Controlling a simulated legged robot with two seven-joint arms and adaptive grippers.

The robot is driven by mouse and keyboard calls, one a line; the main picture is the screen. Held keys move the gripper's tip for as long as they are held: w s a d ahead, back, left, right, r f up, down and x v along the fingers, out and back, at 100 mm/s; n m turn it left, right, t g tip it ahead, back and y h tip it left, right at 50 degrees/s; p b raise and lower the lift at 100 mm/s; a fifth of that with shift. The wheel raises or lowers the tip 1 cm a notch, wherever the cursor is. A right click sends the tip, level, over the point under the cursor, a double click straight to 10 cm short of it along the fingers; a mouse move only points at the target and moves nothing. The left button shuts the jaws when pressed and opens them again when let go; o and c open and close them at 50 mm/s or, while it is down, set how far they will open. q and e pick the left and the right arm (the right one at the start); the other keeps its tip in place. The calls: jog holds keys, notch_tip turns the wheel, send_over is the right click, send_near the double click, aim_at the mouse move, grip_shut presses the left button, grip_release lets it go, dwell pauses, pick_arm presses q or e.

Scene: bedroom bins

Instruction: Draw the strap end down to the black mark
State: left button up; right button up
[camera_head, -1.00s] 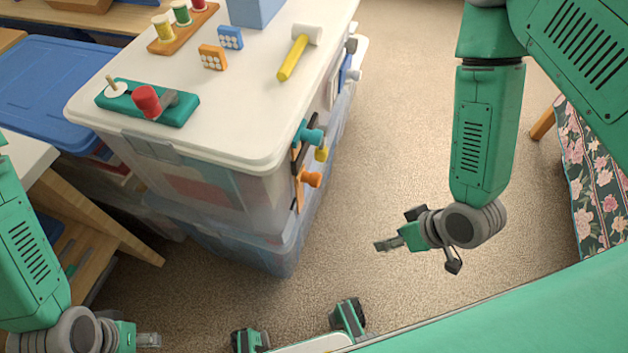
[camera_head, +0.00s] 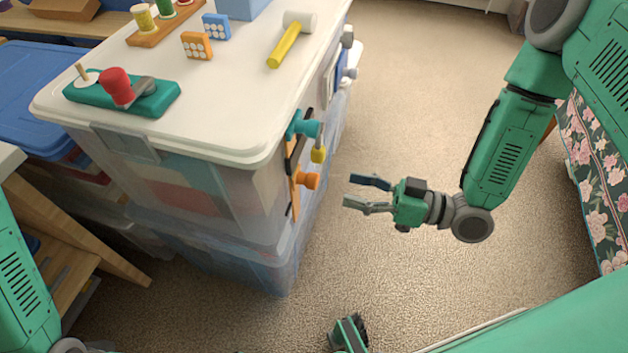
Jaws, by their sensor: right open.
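An upright fixture (camera_head: 294,190) is on the right side of the white-lidded clear bin, with an orange strip and a black part. A teal knob (camera_head: 303,126), a yellow knob (camera_head: 318,154) and an orange knob (camera_head: 307,181) stick out from it. I cannot make out which part is the strap end, nor the black mark. My right gripper (camera_head: 359,192) is open and empty, in the air to the right of the orange knob, its fingers pointing left toward the fixture without touching it.
On the white lid (camera_head: 215,120) are a teal base with a red knob (camera_head: 117,86), a yellow-handled mallet (camera_head: 290,40), dotted blocks (camera_head: 197,46) and a spool rack (camera_head: 160,30). Grey knobs (camera_head: 348,37) stick out farther back.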

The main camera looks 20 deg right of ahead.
aim_at(318, 181)
jog(key=b+x, duration=0.1)
jog(key=x, duration=0.7)
jog(key=shift+w+a+b, duration=0.1)
jog(key=shift+w+b, duration=0.05)
jog(key=shift+b, duration=0.25)
grip_shut()
jog(key=shift+f, duration=0.1)
